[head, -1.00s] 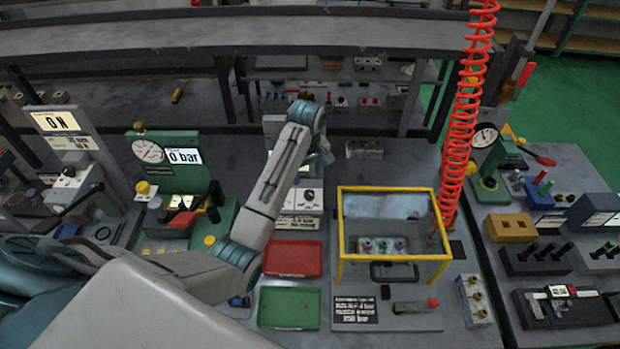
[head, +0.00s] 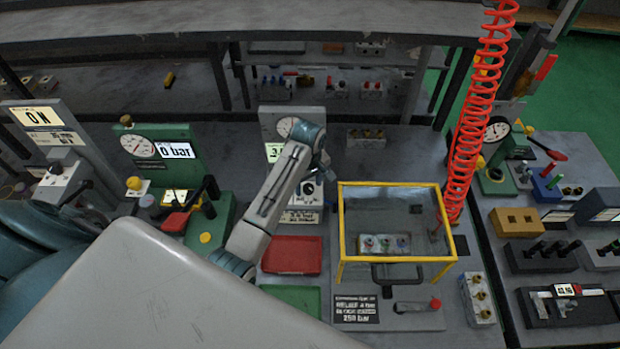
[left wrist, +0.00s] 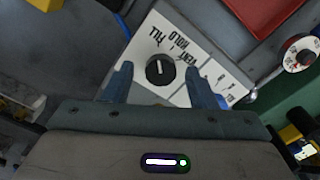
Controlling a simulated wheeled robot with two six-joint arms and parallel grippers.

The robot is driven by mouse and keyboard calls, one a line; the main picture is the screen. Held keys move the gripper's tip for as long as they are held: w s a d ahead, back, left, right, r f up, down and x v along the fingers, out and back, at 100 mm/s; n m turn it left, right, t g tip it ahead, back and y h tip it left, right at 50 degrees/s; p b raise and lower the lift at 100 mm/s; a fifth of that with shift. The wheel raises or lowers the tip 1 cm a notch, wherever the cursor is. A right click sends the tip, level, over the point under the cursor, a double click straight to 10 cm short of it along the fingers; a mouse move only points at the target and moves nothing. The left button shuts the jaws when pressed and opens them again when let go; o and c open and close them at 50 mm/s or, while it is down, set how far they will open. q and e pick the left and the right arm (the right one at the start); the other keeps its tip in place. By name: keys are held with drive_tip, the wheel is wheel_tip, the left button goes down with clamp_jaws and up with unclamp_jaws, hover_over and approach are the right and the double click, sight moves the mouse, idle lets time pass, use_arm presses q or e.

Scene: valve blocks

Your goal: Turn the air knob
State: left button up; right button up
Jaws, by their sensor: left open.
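The black round knob (left wrist: 160,69) with a white mark sits on a white plate (left wrist: 205,98) printed FILL, HOLD and VENT in the left wrist view. Its mark runs upright in that picture, toward the FILL side. My left gripper (left wrist: 158,72) is open, with one finger on each side of the knob in the picture. Gaps show between fingers and knob; their height above the plate is unclear. My right gripper is not in view.
A red tray (head: 292,255) and a green tray (head: 292,297) lie in front of the panel. A yellow-framed clear box (head: 398,186) stands to the right. A green gauge stand reading 0 bar (head: 190,150) is at left. A red coiled hose (head: 475,120) hangs at right.

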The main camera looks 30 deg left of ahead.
use_arm(q)
drive_tip(key=shift+s, duration=0.1)
drive_tip(key=shift+c, duration=0.9)
drive_tip(key=c, duration=0.7)
drive_tip(key=shift+c, duration=0.5)
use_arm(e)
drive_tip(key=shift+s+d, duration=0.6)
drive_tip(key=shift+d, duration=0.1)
use_arm(q)
drive_tip(key=shift+m, duration=0.4)
drive_tip(key=m, duration=0.7)
drive_tip(key=shift+r, duration=0.1)
drive_tip(key=shift+m, duration=0.5)
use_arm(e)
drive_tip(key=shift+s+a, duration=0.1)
